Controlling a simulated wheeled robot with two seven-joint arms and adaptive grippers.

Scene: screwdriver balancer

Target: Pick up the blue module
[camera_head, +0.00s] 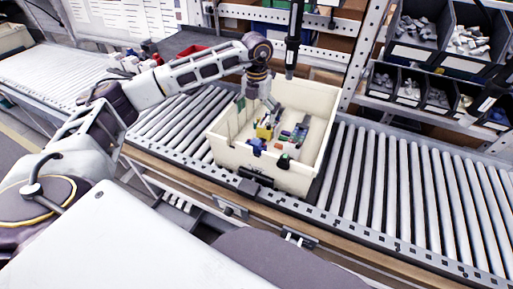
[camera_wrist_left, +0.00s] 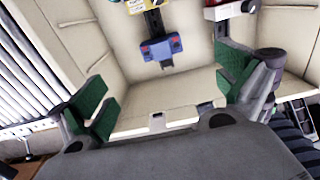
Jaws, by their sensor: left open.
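The blue module (camera_head: 258,146) is in the cream bin, near its front-left inner wall. In the left wrist view the blue module (camera_wrist_left: 161,47) lies ahead of my fingers, beside a dark vertical strip, with nothing gripping it. My left gripper (camera_head: 257,106) reaches down into the bin from the left, above and behind the module. In its wrist view my left gripper (camera_wrist_left: 165,82) is open, its green-padded fingers wide apart and empty. My right gripper does not show.
The cream bin (camera_head: 226,150) sits on a roller conveyor (camera_head: 420,195). A yellow module (camera_head: 265,131) and several coloured parts lie inside it. A black tool (camera_head: 292,45) hangs above its back. Shelf bins (camera_head: 415,50) of parts stand at the back right.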

